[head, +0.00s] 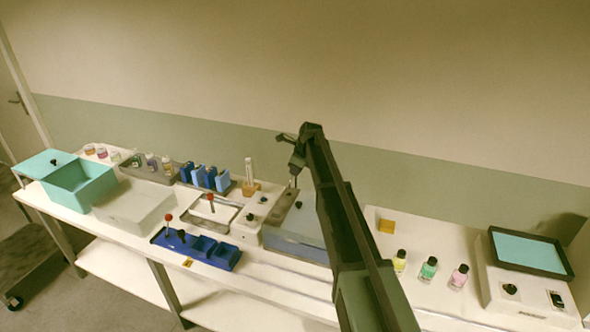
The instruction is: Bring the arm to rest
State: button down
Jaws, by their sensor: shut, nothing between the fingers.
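My arm reaches up from the bottom of the head view, its elbow high in front of the wall. Its end hangs down from there, and my gripper (293,182) points downward above the grey-topped box (298,222) near the back of the bench. The gripper is small in the view; its fingers look closed, with nothing seen between them. My arm hides part of the bench and the right side of the grey-topped box.
A blue tray (222,257), teal bin (112,184) and pale bin (170,211) stand left. Blue holders (210,178) stand behind. Several small bottles, including a green one (428,267), and a device with a dark-rimmed teal top (530,250) stand right. The air above the bench is clear.

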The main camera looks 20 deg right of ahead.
jog(key=s+a+f+n+g+h+b, duration=0.1)
jog(key=s+a+f+n+b, duration=0.1)
jog(key=s+n, duration=0.6)
jog(key=s+a+f+n+g+h+b, duration=0.1)
jog(key=s+a+f+n+b, duration=0.2)
jog(key=s+n, duration=0.5)
jog(key=s+a+f+n+b, duration=0.2)
jog(key=s+n, duration=0.7)
jog(key=s, duration=1.8)
notch_tip(320, 180, down, 3)
jog(key=shift+s+a+f+g+h+b, duration=0.1)
jog(key=shift+s+a+g+h+b, duration=0.25)
jog(key=shift+b, duration=0.7)
jog(key=shift+d, duration=0.1)
